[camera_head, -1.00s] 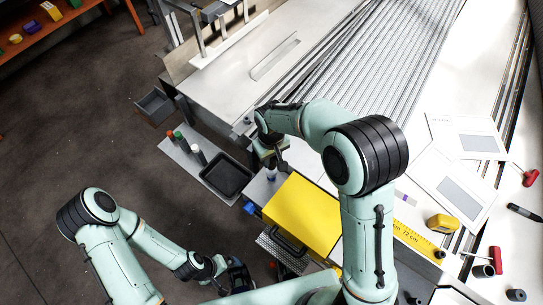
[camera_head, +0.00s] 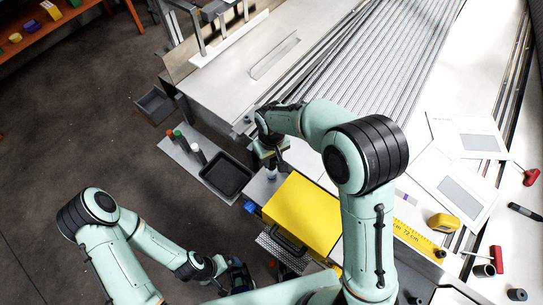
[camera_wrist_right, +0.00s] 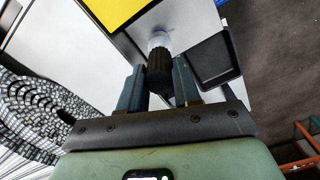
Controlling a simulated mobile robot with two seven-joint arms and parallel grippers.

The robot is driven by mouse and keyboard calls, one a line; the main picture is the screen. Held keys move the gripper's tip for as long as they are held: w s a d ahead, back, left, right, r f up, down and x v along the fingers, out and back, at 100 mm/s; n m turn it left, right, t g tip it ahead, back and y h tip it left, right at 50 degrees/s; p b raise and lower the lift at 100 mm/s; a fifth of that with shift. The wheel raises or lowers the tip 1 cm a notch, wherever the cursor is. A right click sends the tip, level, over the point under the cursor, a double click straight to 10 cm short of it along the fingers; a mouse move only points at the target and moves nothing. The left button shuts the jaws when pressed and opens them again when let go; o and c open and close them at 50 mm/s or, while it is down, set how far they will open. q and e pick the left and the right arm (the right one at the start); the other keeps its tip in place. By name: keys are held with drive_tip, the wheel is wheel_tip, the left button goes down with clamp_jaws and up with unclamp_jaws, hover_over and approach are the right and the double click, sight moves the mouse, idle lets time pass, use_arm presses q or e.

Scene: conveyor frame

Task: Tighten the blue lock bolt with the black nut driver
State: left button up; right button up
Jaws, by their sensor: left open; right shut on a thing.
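The black nut driver (camera_wrist_right: 159,72) is held between the fingers of my right gripper (camera_wrist_right: 158,90) and points away from the wrist. A pale blue piece, apparently the blue lock bolt (camera_wrist_right: 160,40), shows at the driver's far end. In the head view the bolt (camera_head: 271,177) stands on the grey ledge beside the yellow panel, right below the right gripper (camera_head: 268,150). Driver and bolt line up and look touching, but I cannot tell whether the driver is seated. My left gripper (camera_head: 238,275) is open and empty, low over the floor, partly hidden by my arm.
A yellow panel (camera_head: 302,215) lies beside the bolt. The roller conveyor (camera_head: 365,65) lies beyond. A tape measure (camera_head: 443,223) and red-handled tools (camera_head: 496,259) lie at right.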

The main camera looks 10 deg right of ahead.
drive_tip(key=shift+f+b, duration=0.45)
drive_tip(key=shift+f, duration=0.3)
drive_tip(key=shift+f, duration=0.15)
